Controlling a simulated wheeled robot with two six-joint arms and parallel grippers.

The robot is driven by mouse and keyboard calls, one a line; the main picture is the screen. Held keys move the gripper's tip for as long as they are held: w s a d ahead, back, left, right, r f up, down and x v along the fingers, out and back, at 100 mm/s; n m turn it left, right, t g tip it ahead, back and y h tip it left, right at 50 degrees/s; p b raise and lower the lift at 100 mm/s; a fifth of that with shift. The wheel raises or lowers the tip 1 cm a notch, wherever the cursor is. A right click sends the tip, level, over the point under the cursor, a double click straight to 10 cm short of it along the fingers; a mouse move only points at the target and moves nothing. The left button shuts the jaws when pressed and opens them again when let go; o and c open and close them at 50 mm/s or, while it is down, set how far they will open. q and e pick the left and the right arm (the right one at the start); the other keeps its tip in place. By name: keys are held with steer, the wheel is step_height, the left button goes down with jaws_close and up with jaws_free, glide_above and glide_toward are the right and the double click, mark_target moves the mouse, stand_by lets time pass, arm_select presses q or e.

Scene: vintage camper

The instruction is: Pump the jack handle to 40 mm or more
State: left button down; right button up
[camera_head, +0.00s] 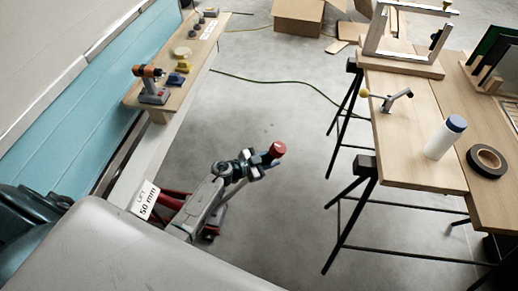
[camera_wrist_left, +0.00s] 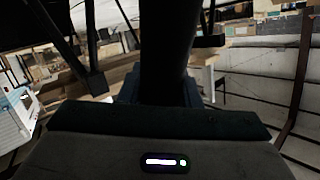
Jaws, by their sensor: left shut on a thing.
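The floor jack shows its red frame (camera_head: 172,200) low at the left of centre in the head view, mostly hidden by my arm. A white card (camera_head: 145,200) beside it reads "LIFT 50 mm". A red end knob (camera_head: 278,149), seemingly the jack handle's tip, sticks out past my left gripper (camera_head: 262,160). That gripper is shut on the handle. In the left wrist view a dark upright bar (camera_wrist_left: 165,50), probably the handle, rises in front of the gripper housing; the fingertips are hard to make out. My right gripper is not in view.
A narrow wooden shelf (camera_head: 205,48) with a drill (camera_head: 150,86) and small items runs along the blue camper wall at left. A trestle table (camera_head: 400,155) with a bottle (camera_head: 446,138) and tape (camera_head: 487,161) stands at right. Bare floor and a cable lie between.

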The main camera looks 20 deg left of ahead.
arm_select(q)
steer(key=w+d+f+m+g+y, duration=0.1)
steer(key=w+d+f, duration=0.1)
steer(key=d+f, duration=0.6)
steer(key=d, duration=0.3)
steer(key=shift+w+d+f+y+p, duration=0.15)
steer(key=shift+d+y+p, duration=0.05)
steer(key=shift+y+p, duration=0.2)
steer(key=shift+d+f, duration=0.1)
steer(key=c, duration=1.1)
jaws_free()
steer(key=shift+d+f, duration=0.1)
steer(key=shift+d, duration=0.05)
steer(key=shift+c, duration=0.2)
steer(key=shift+o, duration=0.4)
steer(key=shift+w+d, duration=0.1)
steer(key=shift+w, duration=0.1)
steer(key=p+v, duration=0.3)
steer(key=v, duration=0.7)
steer(key=shift+s+a+r+p, duration=0.2)
steer(key=shift+a+r+p, duration=0.05)
steer(key=shift+p, duration=0.1)
